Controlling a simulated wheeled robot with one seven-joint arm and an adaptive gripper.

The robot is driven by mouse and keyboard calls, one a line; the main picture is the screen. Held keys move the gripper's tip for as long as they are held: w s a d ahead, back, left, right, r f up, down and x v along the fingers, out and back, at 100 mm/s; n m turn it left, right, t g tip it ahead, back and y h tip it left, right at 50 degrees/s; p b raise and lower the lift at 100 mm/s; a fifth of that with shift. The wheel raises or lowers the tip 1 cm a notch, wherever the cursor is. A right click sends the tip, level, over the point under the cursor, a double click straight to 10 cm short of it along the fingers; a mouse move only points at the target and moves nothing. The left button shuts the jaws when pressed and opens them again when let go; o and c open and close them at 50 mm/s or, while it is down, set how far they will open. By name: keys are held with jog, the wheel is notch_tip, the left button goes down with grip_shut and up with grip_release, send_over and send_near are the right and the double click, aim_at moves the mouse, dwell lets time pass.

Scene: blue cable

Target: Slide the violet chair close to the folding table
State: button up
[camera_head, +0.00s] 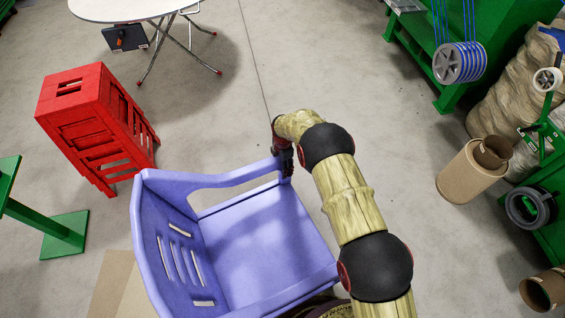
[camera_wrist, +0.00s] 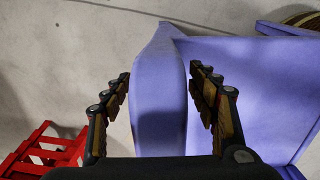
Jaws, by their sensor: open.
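The violet chair (camera_head: 262,240) stands on the floor in front of me, with its slotted backrest on the left and its seat to the right. The folding table (camera_head: 125,8) has a white round top and metal legs, and stands at the top left, apart from the chair. My gripper (camera_head: 284,160) is at the far end of the chair's far armrest. In the wrist view, the open fingers of my gripper (camera_wrist: 161,88) stand on either side of the violet armrest (camera_wrist: 158,100), with gaps visible beside it. The table is cut off by the top edge.
A red stool (camera_head: 95,120) stands left, between chair and table. A green stand (camera_head: 60,230) is at the far left. Cardboard tubes (camera_head: 470,170) and green machinery (camera_head: 420,55) line the right. The floor between the chair and table is clear.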

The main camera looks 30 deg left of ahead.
jog(key=shift+f, duration=0.6)
jog(key=c, duration=0.3)
jog(key=shift+f, duration=0.1)
grip_shut()
dwell(0.5)
